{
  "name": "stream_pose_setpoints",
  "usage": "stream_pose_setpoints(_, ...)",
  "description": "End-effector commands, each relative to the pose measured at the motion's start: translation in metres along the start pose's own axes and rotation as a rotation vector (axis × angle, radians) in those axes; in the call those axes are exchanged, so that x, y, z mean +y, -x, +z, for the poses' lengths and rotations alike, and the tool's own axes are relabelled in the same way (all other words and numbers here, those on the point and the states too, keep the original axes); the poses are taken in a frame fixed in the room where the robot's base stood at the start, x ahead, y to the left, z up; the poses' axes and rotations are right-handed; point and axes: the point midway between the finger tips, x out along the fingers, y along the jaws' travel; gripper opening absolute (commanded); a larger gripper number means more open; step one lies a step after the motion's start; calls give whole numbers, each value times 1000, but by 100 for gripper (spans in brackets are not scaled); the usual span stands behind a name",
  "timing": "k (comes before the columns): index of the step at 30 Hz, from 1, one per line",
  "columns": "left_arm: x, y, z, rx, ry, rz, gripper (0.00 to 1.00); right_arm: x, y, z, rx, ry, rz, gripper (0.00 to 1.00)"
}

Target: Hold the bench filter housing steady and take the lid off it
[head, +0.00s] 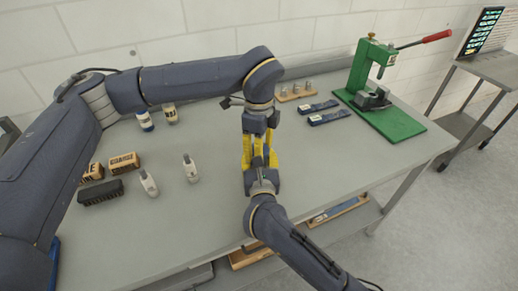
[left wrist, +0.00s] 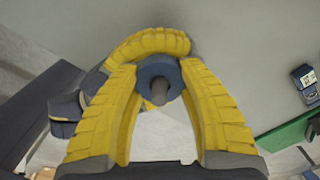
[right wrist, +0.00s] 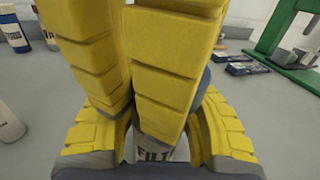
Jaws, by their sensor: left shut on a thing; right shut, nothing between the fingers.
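The lid (left wrist: 145,71) shows in the left wrist view as a dark blue disc with a grey-brown knob. My left gripper (head: 258,142), reaching in from above, is shut on it with a yellow finger on each side. The filter housing (right wrist: 157,153) is pale with part of a "FILT" label, below the left fingers in the right wrist view. My right gripper (head: 262,163) is shut low at the housing, its fingers spread around the label in the picture. Its fingertips and most of the housing are hidden; I cannot tell whether they touch.
A green press (head: 383,118) stands at the right, with blue packets (head: 323,112) and a small wooden rack (head: 296,93) beside it. White bottles (head: 190,168), cartons (head: 123,162) and a black block (head: 100,192) stand on the left. Bench space right of the grippers is clear.

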Motion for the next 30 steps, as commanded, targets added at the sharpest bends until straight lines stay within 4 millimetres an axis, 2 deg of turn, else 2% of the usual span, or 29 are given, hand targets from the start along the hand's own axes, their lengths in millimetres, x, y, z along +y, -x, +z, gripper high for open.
stream_pose_setpoints(19, 0, 1, 0, 0, -1, 0, 4, 0, 0, 0, 1, 0, 0, 0)
stream_pose_setpoints(30, 0, 10, 0, 0, -1, -1, 4, 0, 0, 0, 1, 0, 0, 0)
